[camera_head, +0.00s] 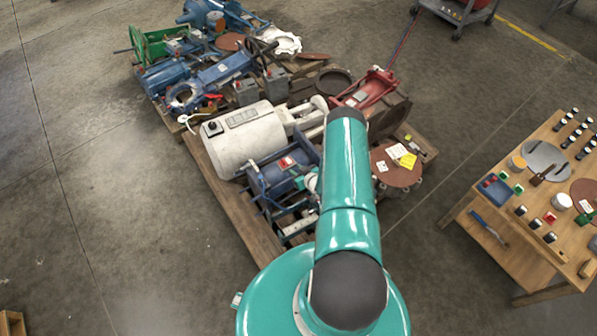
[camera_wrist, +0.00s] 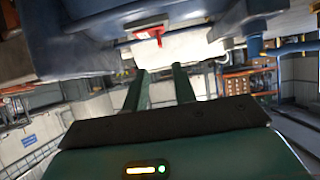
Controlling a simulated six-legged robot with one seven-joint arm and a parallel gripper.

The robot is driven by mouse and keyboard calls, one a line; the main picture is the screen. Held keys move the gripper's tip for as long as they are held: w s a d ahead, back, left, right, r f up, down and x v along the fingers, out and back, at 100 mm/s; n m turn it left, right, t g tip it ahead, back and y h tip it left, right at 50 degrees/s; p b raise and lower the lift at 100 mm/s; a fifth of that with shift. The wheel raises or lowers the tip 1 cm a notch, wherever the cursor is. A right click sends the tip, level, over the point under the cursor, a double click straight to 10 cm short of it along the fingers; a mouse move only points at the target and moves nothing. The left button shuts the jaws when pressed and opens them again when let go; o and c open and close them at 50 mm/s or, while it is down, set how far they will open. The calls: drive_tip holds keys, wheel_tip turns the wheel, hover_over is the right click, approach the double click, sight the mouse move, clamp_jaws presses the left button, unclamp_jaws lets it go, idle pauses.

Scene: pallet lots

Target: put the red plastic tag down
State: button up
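In the wrist view, my gripper (camera_wrist: 160,71) shows two dark green fingers set apart with a gap between them, and nothing shows in that gap. A red tag (camera_wrist: 149,35) with a white patch behind it is beyond the fingertips, against a blue machine body (camera_wrist: 95,45). In the head view, a small red and white tag (camera_head: 287,162) lies on the blue motor (camera_head: 280,178), just left of my arm. I cannot tell for certain that both views show the same tag. My teal arm hides most of my gripper in the head view.
A wooden pallet (camera_head: 222,192) bears a white cylinder (camera_head: 245,140), a red machine part (camera_head: 368,90) and a brown disc (camera_head: 395,168). Another loaded pallet is behind. A wooden table (camera_head: 490,205) with small parts and a blue tray (camera_head: 494,192) stands at right.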

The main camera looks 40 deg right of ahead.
drive_tip(key=w+d+r+n+g+h, duration=0.1)
drive_tip(key=w+r, duration=0.4)
drive_tip(key=r, duration=0.5)
drive_tip(key=w+r+g, duration=0.1)
drive_tip(key=w+r, duration=0.3)
drive_tip(key=r, duration=0.7)
drive_tip(key=a+r+g+h, duration=0.1)
drive_tip(key=a+r, duration=0.3)
drive_tip(key=r, duration=0.7)
drive_tip(key=a+r+g, duration=0.1)
drive_tip(key=a+r, duration=0.3)
drive_tip(key=r, duration=0.8)
drive_tip(key=s+a+r+g, duration=0.1)
drive_tip(key=s+a+r, duration=1.05)
drive_tip(key=r, duration=0.45)
drive_tip(key=s+a+r+y, duration=0.1)
drive_tip(key=s+a, duration=0.2)
drive_tip(key=s, duration=0.4)
drive_tip(key=s+a+r+g+y, duration=0.1)
drive_tip(key=s+a+r, duration=0.1)
drive_tip(key=s+a, duration=0.2)
drive_tip(key=s+a+r, duration=0.1)
drive_tip(key=s+a, duration=0.2)
drive_tip(key=s, duration=0.7)
drive_tip(key=shift+a+r+g+y, duration=0.3)
drive_tip(key=shift+a+r+y, duration=0.05)
drive_tip(key=shift+y, duration=0.05)
